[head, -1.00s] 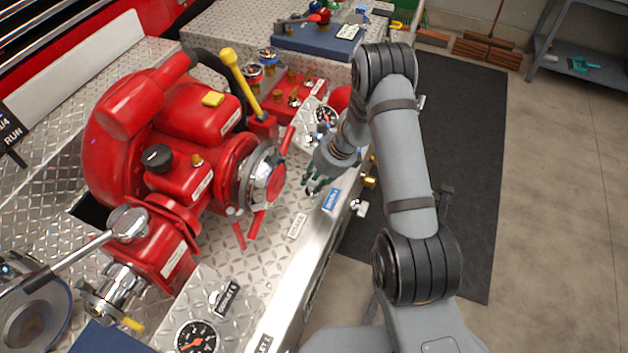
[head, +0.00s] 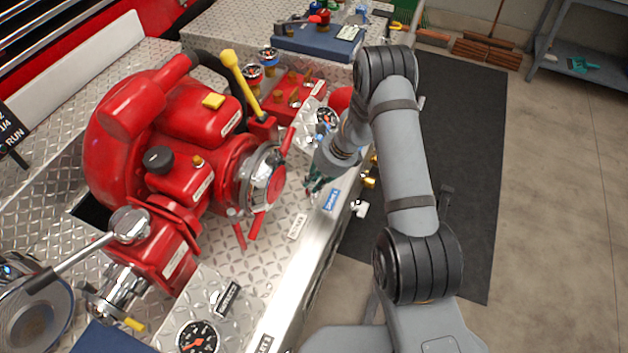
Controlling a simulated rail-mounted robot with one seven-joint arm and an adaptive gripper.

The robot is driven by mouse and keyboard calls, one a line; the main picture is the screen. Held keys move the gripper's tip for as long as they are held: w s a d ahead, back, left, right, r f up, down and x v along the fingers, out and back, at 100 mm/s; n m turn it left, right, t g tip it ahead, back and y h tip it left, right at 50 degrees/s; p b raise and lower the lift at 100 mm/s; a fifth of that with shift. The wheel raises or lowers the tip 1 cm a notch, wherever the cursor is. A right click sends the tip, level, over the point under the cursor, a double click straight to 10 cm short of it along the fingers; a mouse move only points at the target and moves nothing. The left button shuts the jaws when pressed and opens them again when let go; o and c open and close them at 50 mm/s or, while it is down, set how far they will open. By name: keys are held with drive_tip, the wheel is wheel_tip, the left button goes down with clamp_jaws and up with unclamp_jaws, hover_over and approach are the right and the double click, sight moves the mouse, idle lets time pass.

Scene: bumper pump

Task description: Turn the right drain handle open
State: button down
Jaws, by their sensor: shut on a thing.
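My gripper (head: 312,186) is low over the front edge of the diamond-plate deck, just left of a small blue label (head: 331,199). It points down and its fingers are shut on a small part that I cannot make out. My wrist and fingers hide most of it. I cannot pick out the right drain handle with certainty. Below and right of the gripper, a pale valve end (head: 360,208) and a brass fitting (head: 370,178) stick out past the deck's edge.
The red pump (head: 185,150) stands left of my gripper, its silver cap (head: 262,178) and red levers close by. A gauge (head: 326,116) is behind my wrist. A white label (head: 297,227) lies nearer on the deck. The floor mat (head: 465,170) at right is clear.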

drive_tip(key=c, duration=1.7)
unclamp_jaws()
drive_tip(key=shift+o, duration=0.2)
drive_tip(key=v, duration=1.2)
